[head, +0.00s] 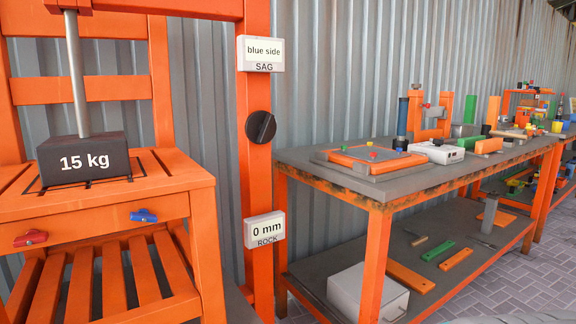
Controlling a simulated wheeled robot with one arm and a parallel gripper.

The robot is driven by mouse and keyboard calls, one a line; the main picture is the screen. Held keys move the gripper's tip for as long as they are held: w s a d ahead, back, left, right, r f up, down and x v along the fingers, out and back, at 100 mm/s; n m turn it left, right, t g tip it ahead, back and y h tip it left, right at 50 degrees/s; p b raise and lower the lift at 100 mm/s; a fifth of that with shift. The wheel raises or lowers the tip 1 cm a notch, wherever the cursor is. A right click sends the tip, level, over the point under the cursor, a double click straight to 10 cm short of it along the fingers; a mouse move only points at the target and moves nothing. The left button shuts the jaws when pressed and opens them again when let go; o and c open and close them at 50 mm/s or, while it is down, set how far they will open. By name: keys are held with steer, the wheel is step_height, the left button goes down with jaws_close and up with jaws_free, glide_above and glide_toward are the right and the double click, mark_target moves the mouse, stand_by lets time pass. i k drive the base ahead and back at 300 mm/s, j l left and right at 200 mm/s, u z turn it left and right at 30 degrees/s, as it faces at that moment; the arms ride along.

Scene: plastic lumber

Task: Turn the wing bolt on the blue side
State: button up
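A blue wing bolt (144,216) sits on the front rail of an orange slatted stand (100,215), toward its right end. A red wing bolt (30,238) sits on the same rail at the left. A dark block marked "15 kg" (84,160) rests on the stand's top under a grey vertical rod (77,75). A display reading "blue side" over "SAG" (262,53) is on an orange post. A lower display reads "0 mm" over "ROCK" (265,231). My gripper is not in view.
A black round knob (261,127) is on the post between the displays. At right, a grey-topped workbench (340,178) carries a framed panel, a white box and several tools. Its lower shelf holds a grey box (366,294) and boards. Paved floor (500,285) is clear at lower right.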

mark_target(142, 215)
steer(key=u, duration=1.45)
